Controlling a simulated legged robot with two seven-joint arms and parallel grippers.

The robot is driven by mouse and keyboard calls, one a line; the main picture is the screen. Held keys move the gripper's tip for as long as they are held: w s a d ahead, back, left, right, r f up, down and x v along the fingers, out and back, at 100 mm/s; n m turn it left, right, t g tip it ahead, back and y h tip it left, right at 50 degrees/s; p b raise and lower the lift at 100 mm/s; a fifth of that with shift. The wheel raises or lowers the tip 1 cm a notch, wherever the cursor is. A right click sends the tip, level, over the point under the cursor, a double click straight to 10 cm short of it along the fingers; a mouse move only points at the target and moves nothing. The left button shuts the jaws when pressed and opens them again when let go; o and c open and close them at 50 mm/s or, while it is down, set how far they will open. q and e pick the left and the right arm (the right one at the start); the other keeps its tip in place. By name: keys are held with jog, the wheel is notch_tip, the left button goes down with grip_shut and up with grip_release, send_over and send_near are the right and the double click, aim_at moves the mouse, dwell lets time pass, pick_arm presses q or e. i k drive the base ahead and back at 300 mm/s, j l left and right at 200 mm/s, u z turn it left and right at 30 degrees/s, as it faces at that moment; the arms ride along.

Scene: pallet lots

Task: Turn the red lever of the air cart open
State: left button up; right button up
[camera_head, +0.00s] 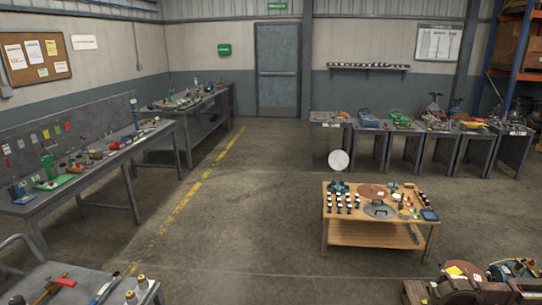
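A grey metal cart (85,272) stands at the lower left, cut off by the picture's edges. It looks like the air cart. A small red lever (65,282) lies on its top, beside a brownish fitting. Two small pale-topped fittings (141,282) stand near the cart's right edge, next to a light grey bar (105,289). Whether the lever stands open or shut I cannot tell. Neither of my grippers is in view, and nothing touches the lever.
Long grey workbenches (100,173) with tools line the left wall. A wooden table (375,235) with small parts stands right of centre. Reddish-brown machinery (468,285) fills the lower right corner. The concrete floor (250,215) between cart and table is clear.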

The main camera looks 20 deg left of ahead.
aim_at(60, 280)
jog(key=i+u, duration=0.25)
jog(key=i, duration=0.45)
jog(key=i+l+u, duration=0.1)
jog(key=i+u, duration=0.2)
jog(key=i, duration=0.45)
jog(key=i+u, duration=0.25)
jog(key=u, duration=0.25)
jog(key=i+u, duration=0.2)
jog(key=u, duration=0.3)
jog(key=i+l+u, duration=0.2)
jog(key=u, duration=0.3)
jog(key=i+l+u, duration=0.15)
jog(key=u, duration=0.35)
jog(key=i+l+u, duration=0.1)
jog(key=u, duration=0.35)
jog(key=i+l+u, duration=0.25)
jog(key=u, duration=0.25)
jog(key=i+l+u, duration=0.2)
jog(key=u, duration=0.25)
jog(key=i+l+u, duration=0.1)
jog(key=l+u, duration=0.35)
